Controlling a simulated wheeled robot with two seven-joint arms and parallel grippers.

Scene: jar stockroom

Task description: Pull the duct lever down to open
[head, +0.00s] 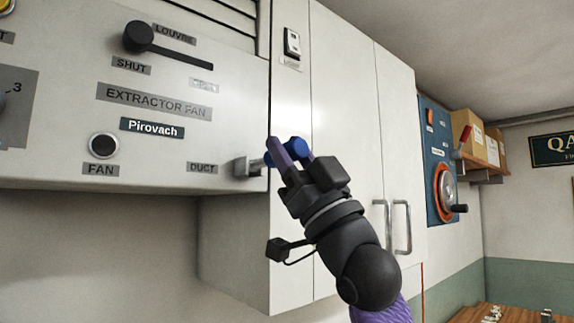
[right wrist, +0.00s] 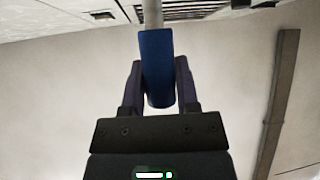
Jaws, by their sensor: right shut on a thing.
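The duct lever has a blue grip (head: 299,147) and a grey bracket (head: 244,167) at the lower right corner of the extractor fan panel (head: 60,165), beside the DUCT label (head: 202,168). My right gripper (head: 288,155) is shut on the blue grip, and its purple fingers partly hide the lever. In the right wrist view the blue grip (right wrist: 157,70) sits between both fingers, with a grey rod (right wrist: 152,14) running from its top end. The lever's exact tilt is hard to tell. My left gripper is not in view.
The panel also carries a black louvre lever (head: 139,37) and a round fan button (head: 103,145). A white cabinet (head: 345,100) with two handles stands close behind my right arm. A blue panel with a handwheel (head: 446,190) and a shelf with boxes (head: 470,135) are farther right.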

